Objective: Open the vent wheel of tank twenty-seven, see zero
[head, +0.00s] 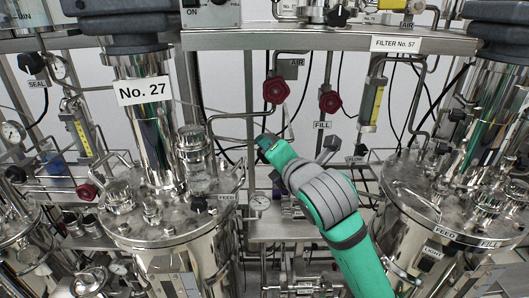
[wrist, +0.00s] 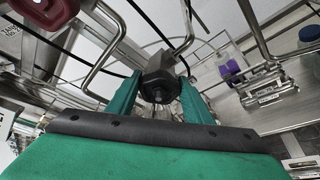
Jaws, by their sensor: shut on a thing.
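Tank 27 (head: 160,232) is a shiny steel vessel at the left of the head view, with a plate (head: 144,91) reading No. 27. My gripper (head: 267,143) reaches up from the lower right to the pipework right of the tank. In the wrist view my gripper (wrist: 160,92) has its two green fingers either side of a dark faceted knob (wrist: 159,75) on a bent metal pipe, shut on it. No vent label is readable, so I cannot tell which wheel is the vent wheel. A small gauge (head: 260,203) shows below; its reading is too small to tell.
A red wheel (head: 276,90) hangs by an AIR label, above my gripper. Another red wheel (head: 330,102) is above a FILL label, and a third (head: 87,192) is left of tank 27. A second tank (head: 428,210) stands at the right. Pipes and cables crowd the space between.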

